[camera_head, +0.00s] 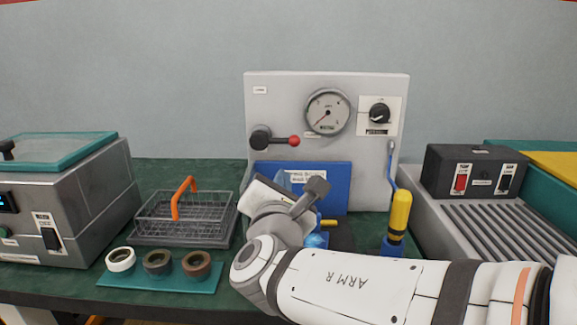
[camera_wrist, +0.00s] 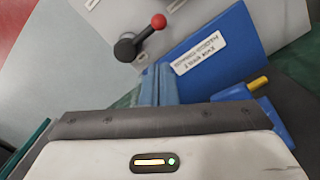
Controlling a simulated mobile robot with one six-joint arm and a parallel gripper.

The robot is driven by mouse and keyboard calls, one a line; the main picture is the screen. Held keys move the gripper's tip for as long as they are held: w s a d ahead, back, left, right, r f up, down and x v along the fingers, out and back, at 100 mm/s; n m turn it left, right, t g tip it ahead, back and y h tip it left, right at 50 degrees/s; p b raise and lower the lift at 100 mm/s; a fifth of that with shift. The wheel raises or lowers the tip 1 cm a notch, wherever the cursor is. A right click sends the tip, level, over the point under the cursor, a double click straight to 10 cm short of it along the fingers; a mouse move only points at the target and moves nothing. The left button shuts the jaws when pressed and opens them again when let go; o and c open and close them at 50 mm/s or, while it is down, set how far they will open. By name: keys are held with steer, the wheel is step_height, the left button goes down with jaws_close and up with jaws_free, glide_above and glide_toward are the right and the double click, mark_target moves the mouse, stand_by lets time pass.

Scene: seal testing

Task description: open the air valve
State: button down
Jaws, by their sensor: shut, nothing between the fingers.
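The lever valve, a black hub with a short arm ending in a red ball (camera_head: 276,139), is on the front of the grey upright panel (camera_head: 260,100). Its arm points right, roughly level. In the wrist view the valve (camera_wrist: 141,36) is at the upper middle, just beyond my fingertips. My gripper (camera_wrist: 157,70) shows blue fingers shut together with nothing between them, apart from the lever. In the head view my gripper is mostly hidden by my wrist, below the valve and in front of the blue board (camera_head: 330,180).
A round gauge (camera_head: 327,111) and a black knob (camera_head: 380,113) are on the panel, right of the valve. A yellow-handled tool (camera_head: 399,212) stands at right. A wire basket (camera_head: 150,215) with an orange handle and tape rolls (camera_head: 158,262) are at left.

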mark_target(275, 139)
steer(key=shift+r, duration=0.1)
steer(key=shift+w+d, duration=0.1)
steer(key=w, duration=0.3)
steer(key=w+b, duration=0.1)
steer(key=w, duration=0.5)
steer(key=shift+w+d+r+b, duration=0.15)
steer(key=shift+w+d+b, duration=0.1)
steer(key=shift+w+b, duration=0.15)
steer(key=shift+r+n, duration=0.2)
steer(key=shift+n, duration=0.1)
